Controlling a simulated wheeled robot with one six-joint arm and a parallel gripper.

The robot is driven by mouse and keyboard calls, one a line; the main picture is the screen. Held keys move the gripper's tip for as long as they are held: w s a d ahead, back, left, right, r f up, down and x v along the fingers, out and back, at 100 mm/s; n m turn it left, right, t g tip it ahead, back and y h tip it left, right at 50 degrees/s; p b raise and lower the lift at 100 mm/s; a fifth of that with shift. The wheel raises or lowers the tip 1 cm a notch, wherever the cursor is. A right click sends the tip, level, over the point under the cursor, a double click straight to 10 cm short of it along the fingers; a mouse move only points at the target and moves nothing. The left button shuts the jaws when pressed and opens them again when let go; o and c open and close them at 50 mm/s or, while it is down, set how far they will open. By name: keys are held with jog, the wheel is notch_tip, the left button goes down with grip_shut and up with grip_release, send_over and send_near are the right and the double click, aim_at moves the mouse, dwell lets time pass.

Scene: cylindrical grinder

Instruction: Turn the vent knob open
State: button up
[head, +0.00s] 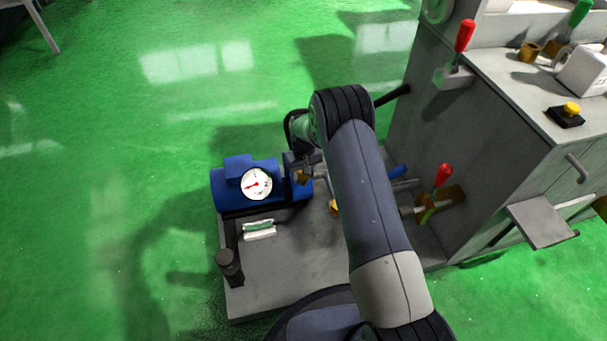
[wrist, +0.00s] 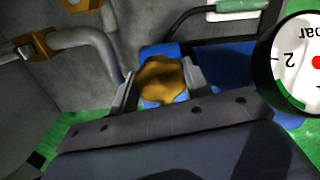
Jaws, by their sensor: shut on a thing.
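The vent knob, a brass-yellow lobed knob (wrist: 162,80), sits between my gripper's two fingers in the wrist view, in front of a blue body. My gripper (wrist: 160,88) is shut on it, one finger at each side. In the head view, my gripper (head: 302,164) is at the right end of the blue pump-like unit (head: 228,190), and a small brass part of the knob (head: 303,178) shows just below it. My arm hides part of the area to the right. How far the knob is turned cannot be told.
A round white gauge with a red needle (head: 257,184) is close beside my gripper; it also shows in the wrist view (wrist: 300,62). Grey pipes (wrist: 95,45) with a brass fitting (wrist: 38,46) run nearby. The grey machine cabinet (head: 475,150) with a red-handled lever (head: 442,178) stands right. Green floor (head: 120,120) is clear left.

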jog(key=shift+n, duration=1.5)
jog(key=o, duration=1)
notch_tip(320, 180, up, 11)
jog(key=p, duration=0.3)
jog(key=shift+f, duration=0.1)
notch_tip(320, 180, down, 11)
jog(key=b, duration=0.3)
